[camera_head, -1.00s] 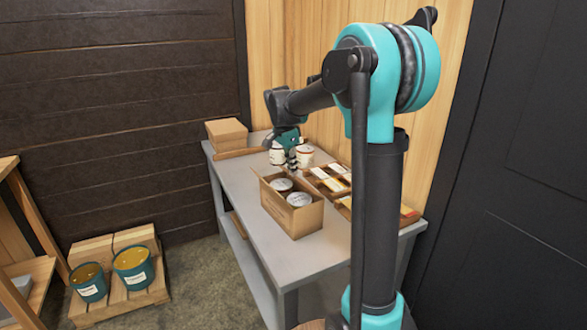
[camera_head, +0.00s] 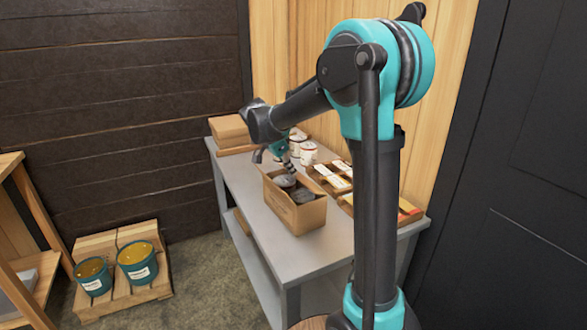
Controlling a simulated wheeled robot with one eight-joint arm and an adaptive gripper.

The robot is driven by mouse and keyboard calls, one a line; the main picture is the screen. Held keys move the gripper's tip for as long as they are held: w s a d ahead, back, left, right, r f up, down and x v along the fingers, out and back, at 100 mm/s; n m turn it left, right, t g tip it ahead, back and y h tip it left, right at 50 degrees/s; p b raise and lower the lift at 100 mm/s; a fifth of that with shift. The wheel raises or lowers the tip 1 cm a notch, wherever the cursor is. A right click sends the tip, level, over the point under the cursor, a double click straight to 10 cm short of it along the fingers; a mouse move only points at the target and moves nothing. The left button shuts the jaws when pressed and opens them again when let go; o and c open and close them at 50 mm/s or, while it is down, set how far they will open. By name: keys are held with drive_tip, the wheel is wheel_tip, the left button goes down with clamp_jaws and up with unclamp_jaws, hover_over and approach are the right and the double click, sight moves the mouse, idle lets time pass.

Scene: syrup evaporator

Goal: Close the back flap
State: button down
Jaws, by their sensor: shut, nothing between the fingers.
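An open cardboard box (camera_head: 297,218) stands on the grey table. Two round can tops (camera_head: 301,195) show inside it, now in shadow. My gripper (camera_head: 289,168) is shut and empty. It points down at the box's back side, just above or at the rim. I cannot tell whether it touches the box. The back flap is too small and too covered by my gripper to make out. The box's front and right walls show, with no flap lying across the opening.
The grey table (camera_head: 262,238) also holds white cans (camera_head: 308,152) behind the box, wooden trays (camera_head: 343,170) to its right and a stack of flat cartons (camera_head: 229,129) at the back left. Teal buckets (camera_head: 138,262) stand on a floor pallet.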

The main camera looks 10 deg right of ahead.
drive_tip(key=shift+s+a+f+h, duration=0.15)
drive_tip(key=shift+a+f, duration=0.15)
drive_tip(key=shift+f, duration=0.25)
drive_tip(key=shift+s+a+f+h, duration=0.15)
drive_tip(key=shift+a+f, duration=0.15)
drive_tip(key=shift+f, duration=0.3)
drive_tip(key=shift+w+r, duration=0.1)
drive_tip(key=shift+r, duration=0.15)
drive_tip(key=shift+r, duration=0.7)
